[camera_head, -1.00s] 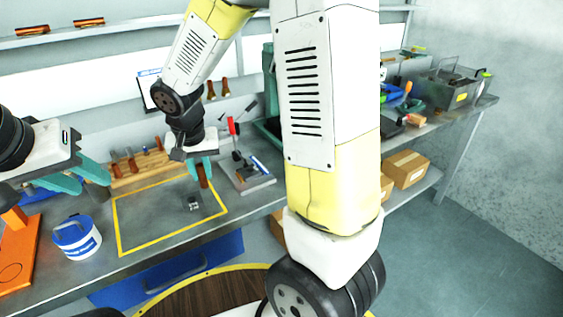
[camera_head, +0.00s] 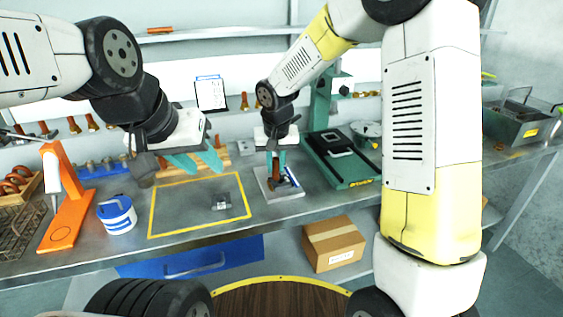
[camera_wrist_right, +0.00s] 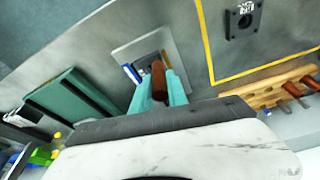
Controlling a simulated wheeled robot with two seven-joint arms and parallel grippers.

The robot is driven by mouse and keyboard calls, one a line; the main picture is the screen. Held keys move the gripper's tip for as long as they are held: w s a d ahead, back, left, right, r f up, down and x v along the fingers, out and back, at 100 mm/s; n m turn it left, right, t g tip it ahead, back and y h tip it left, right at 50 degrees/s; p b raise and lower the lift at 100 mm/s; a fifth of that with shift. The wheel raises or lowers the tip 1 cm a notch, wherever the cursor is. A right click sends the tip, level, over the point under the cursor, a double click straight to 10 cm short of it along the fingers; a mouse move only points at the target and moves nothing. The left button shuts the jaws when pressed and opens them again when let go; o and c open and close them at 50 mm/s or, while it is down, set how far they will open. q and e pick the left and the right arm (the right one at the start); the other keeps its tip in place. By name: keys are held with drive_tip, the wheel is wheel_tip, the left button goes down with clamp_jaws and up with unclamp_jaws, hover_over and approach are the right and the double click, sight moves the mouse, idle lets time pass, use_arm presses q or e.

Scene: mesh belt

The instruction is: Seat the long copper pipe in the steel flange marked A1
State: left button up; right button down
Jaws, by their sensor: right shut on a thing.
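The copper pipe (camera_head: 276,173) is upright in my right gripper (camera_head: 276,161), which is shut on it. Both are over a light grey plate to the right of the yellow-outlined area. In the right wrist view, the pipe (camera_wrist_right: 158,78) sticks out between the teal fingers (camera_wrist_right: 160,92), above the plate (camera_wrist_right: 142,52); I cannot tell if it touches. The steel flange (camera_head: 221,202), a small dark square with a central hole, lies inside the yellow outline, apart from the pipe. It also shows in the right wrist view (camera_wrist_right: 243,20) with a small label. My left gripper (camera_head: 198,162) is open and empty.
A wooden rack (camera_wrist_right: 268,95) with copper pieces stands at the back. A green press (camera_head: 340,160) stands right of the plate. A white-and-blue tub (camera_head: 117,215) and an orange stand (camera_head: 68,205) are at left. The yellow-outlined area is mostly clear.

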drive_tip(key=w, duration=0.1)
drive_tip(key=w+d, duration=0.1)
drive_tip(key=w, duration=0.1)
drive_tip(key=shift+d+f, duration=0.2)
drive_tip(key=shift+f, duration=1.7)
drive_tip(key=shift+f, duration=0.15)
drive_tip(key=c, duration=1.3)
unclamp_jaws()
drive_tip(key=s+d+r, duration=0.3)
drive_tip(key=s+r, duration=0.1)
drive_tip(key=r, duration=0.4)
drive_tip(key=s+d+r, duration=0.2)
drive_tip(key=s+r, duration=0.2)
drive_tip(key=r, duration=0.5)
drive_tip(key=s+d+r+t+y, duration=0.1)
drive_tip(key=s+d, duration=0.3)
drive_tip(key=s, duration=0.5)
drive_tip(key=s+d+r+t, duration=0.2)
drive_tip(key=s+d, duration=0.3)
drive_tip(key=s, duration=0.4)
drive_tip(key=shift+s+d+m+y, duration=0.15)
drive_tip(key=shift+s+m+y, duration=0.2)
drive_tip(key=shift+m+y, duration=0.05)
